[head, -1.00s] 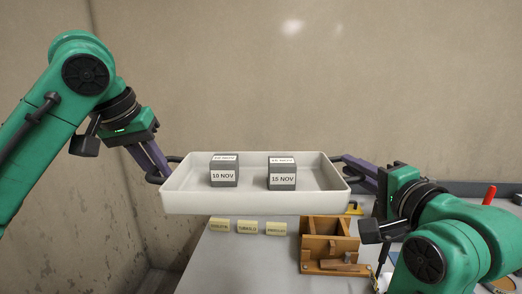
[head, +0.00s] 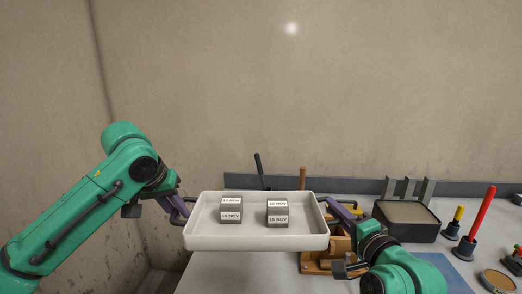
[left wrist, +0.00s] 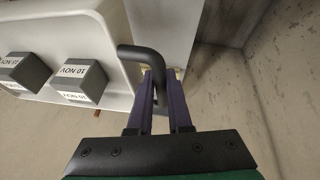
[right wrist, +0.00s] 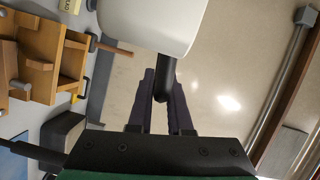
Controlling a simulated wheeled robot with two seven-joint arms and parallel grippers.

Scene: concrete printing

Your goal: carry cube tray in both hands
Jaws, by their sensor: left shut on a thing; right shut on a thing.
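The white cube tray (head: 258,243) is held level above the bench in the head view. Two grey cubes sit in it, one labelled 10 NOV (head: 231,210) on the left and one labelled 15 NOV (head: 277,212) on the right. My left gripper (head: 181,211) is shut on the tray's left handle, a dark bar (left wrist: 146,62) clear in the left wrist view. My right gripper (head: 332,208) is shut on the right handle, which shows between the fingers in the right wrist view (right wrist: 164,78).
A dark box of grey material (head: 407,216), a red-handled tool (head: 480,215) and a yellow-handled tool (head: 457,220) are further right. A wall (head: 300,100) rises behind.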

